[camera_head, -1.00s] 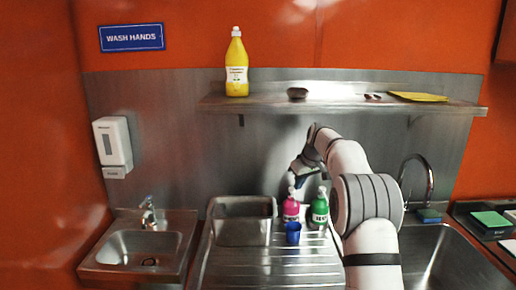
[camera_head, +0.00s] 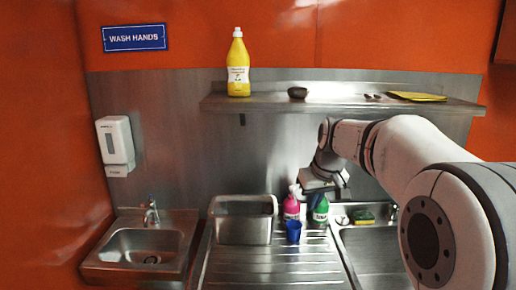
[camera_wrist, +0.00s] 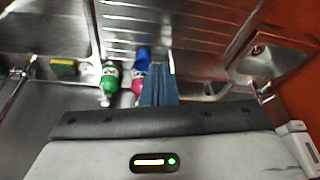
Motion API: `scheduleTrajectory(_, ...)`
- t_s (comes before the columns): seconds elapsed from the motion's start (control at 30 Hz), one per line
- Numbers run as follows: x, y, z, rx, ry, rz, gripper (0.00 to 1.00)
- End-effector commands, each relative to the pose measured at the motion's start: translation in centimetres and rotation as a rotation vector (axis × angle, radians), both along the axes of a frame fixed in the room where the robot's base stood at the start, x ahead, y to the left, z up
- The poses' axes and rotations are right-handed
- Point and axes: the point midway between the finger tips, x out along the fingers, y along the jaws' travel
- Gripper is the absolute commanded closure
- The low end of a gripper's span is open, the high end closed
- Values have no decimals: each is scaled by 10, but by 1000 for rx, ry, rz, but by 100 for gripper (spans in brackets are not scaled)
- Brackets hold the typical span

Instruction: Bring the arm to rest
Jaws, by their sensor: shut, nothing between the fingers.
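My arm reaches in from the right in the head view. My gripper (camera_head: 304,190) is at its end, above the draining board (camera_head: 270,264) and close to the pink bottle (camera_head: 291,208) and the green bottle (camera_head: 320,211). Its fingers (camera_wrist: 158,88) show in the wrist view, shut with nothing held. The wrist view also shows the green bottle (camera_wrist: 110,77), part of the pink bottle (camera_wrist: 137,82) and the blue cup (camera_wrist: 142,56) beyond the fingers. I cannot tell whether the gripper touches a bottle.
A metal tub (camera_head: 243,220) and the blue cup (camera_head: 293,231) stand on the draining board. A shelf (camera_head: 340,104) with a yellow bottle (camera_head: 238,64) runs above. A hand basin (camera_head: 145,254) is at left; a sponge (camera_head: 362,215) lies by the right sink.

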Motion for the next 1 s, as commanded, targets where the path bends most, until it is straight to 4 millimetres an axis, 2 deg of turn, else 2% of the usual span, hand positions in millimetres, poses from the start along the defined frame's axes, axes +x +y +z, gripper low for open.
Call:
scheduleTrajectory(0.03,-26,0,1,-2,2,-20,100)
scheduleTrajectory(0.17,-87,-1,-7,-6,11,-80,100)
scheduleTrajectory(0.3,-154,-3,-25,-11,18,-143,100)
scheduleTrajectory(0.4,-197,-4,-43,-13,23,-186,100)
scheduleTrajectory(0.5,-231,-6,-61,-16,27,-219,100)
scheduleTrajectory(0.6,-255,-7,-75,-17,30,-243,100)
scheduleTrajectory(0.7,-268,-7,-83,-18,31,-257,100)
scheduleTrajectory(1.0,-272,-7,-87,-19,33,-263,100)
